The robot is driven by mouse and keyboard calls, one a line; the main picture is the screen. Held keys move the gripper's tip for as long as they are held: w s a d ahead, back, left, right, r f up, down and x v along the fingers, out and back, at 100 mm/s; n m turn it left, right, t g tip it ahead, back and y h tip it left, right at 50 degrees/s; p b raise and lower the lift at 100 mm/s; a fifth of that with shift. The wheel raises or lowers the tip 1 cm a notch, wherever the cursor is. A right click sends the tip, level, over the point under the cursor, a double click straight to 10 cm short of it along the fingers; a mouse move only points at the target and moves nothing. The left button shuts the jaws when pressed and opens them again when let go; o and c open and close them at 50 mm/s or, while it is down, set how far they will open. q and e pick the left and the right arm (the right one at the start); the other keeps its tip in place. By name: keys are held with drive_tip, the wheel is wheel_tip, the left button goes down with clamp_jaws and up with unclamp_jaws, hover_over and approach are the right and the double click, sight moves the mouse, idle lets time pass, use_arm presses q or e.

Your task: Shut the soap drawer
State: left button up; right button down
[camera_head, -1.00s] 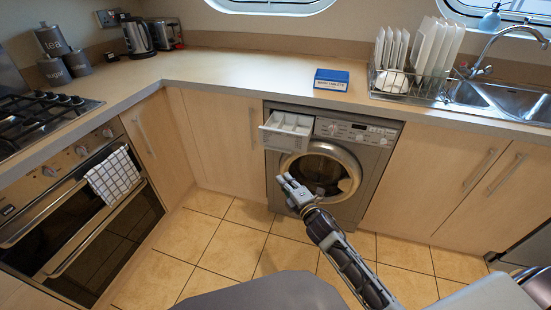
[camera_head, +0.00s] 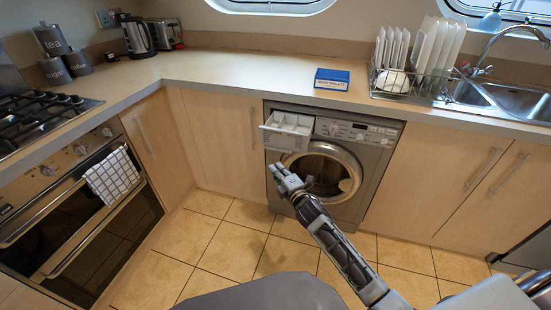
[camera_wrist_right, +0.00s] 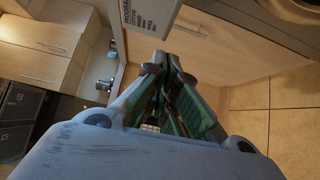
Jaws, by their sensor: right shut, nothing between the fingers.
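The soap drawer (camera_head: 287,133) is pulled out at the upper left of the grey washing machine (camera_head: 373,170). It is a pale tray with compartments and stands out past the machine's front. My right gripper (camera_head: 277,170) is shut and empty, in front of the machine, a little below the drawer in the head view. In the right wrist view the shut fingers (camera_wrist_right: 166,62) point toward a pale printed panel (camera_wrist_right: 150,14), which looks like part of the drawer. I cannot tell whether they touch it. My left gripper is not in view.
The round washer door (camera_head: 325,172) is closed, just right of my right gripper. A blue box (camera_head: 331,79) lies on the worktop (camera_head: 240,75) above. A dish rack (camera_head: 395,85) and sink (camera_head: 500,98) are at the right. The tiled floor (camera_head: 225,245) is clear.

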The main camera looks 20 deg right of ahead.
sight(270, 149)
drive_tip(key=w, duration=0.3)
drive_tip(key=w+d+b, duration=0.1)
drive_tip(key=w, duration=0.3)
drive_tip(key=shift+d, duration=0.2)
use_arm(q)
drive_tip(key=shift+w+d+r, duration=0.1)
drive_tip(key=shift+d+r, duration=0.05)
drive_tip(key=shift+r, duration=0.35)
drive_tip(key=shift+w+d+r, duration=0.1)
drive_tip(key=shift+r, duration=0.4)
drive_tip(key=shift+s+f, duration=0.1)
use_arm(e)
drive_tip(key=shift+w+d, duration=0.1)
